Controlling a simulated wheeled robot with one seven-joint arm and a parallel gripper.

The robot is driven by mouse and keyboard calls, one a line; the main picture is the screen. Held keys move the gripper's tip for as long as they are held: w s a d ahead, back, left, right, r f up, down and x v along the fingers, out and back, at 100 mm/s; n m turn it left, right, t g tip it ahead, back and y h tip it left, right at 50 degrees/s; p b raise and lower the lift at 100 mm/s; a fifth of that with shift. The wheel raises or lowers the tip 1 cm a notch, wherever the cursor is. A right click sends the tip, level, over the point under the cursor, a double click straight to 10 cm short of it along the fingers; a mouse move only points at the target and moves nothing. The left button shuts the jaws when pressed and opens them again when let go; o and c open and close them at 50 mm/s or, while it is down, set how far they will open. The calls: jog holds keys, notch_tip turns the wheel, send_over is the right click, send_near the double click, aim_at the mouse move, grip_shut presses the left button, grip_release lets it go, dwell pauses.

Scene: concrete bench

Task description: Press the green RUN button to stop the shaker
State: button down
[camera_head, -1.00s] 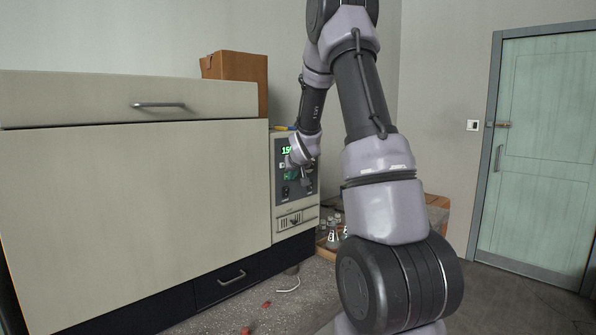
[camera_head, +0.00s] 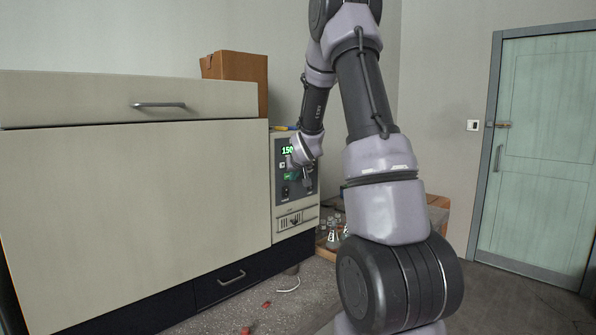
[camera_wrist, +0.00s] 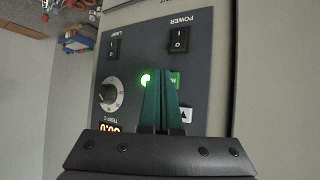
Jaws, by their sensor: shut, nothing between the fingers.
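The control panel (camera_head: 283,190) is on the right end of the beige machine, with a green "150" readout (camera_head: 287,151). In the wrist view, the green button (camera_wrist: 175,79) shows beside the fingers, partly hidden by them, and its lettering is hard to read. A lit green lamp (camera_wrist: 145,80) glows just left of the fingertips. My gripper (camera_wrist: 162,74) is shut and empty, its tips over the panel by the button; I cannot tell whether they touch it. In the head view, my gripper (camera_head: 307,181) is small, in front of the panel.
The panel also carries a POWER switch (camera_wrist: 180,40), a LAMP switch (camera_wrist: 112,48) and a knob (camera_wrist: 112,94). A cardboard box (camera_head: 236,67) stands on top behind. Glass flasks (camera_head: 333,236) stand in a tray by the floor. Red bits and a white cable lie on the floor.

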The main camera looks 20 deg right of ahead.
jog(key=s+d, duration=0.2)
jog(key=s, duration=0.3)
jog(key=shift+s, duration=0.35)
dwell(0.7)
jog(key=s+a+r+g+y, duration=0.1)
jog(key=s+a+r, duration=0.4)
jog(key=s, duration=0.6)
jog(key=s+a+r+m+g+y, duration=0.1)
jog(key=s+a+r, duration=0.4)
jog(key=s, duration=0.6)
jog(key=s+a+r+m+g+y, duration=0.1)
jog(key=s+a+r+y, duration=0.1)
jog(key=s+a+r, duration=0.3)
jog(key=s+a, duration=0.4)
jog(key=s, duration=0.2)
jog(key=shift+s+g, duration=0.3)
jog(key=shift+s, duration=0.1)
jog(key=shift+d, duration=0.1)
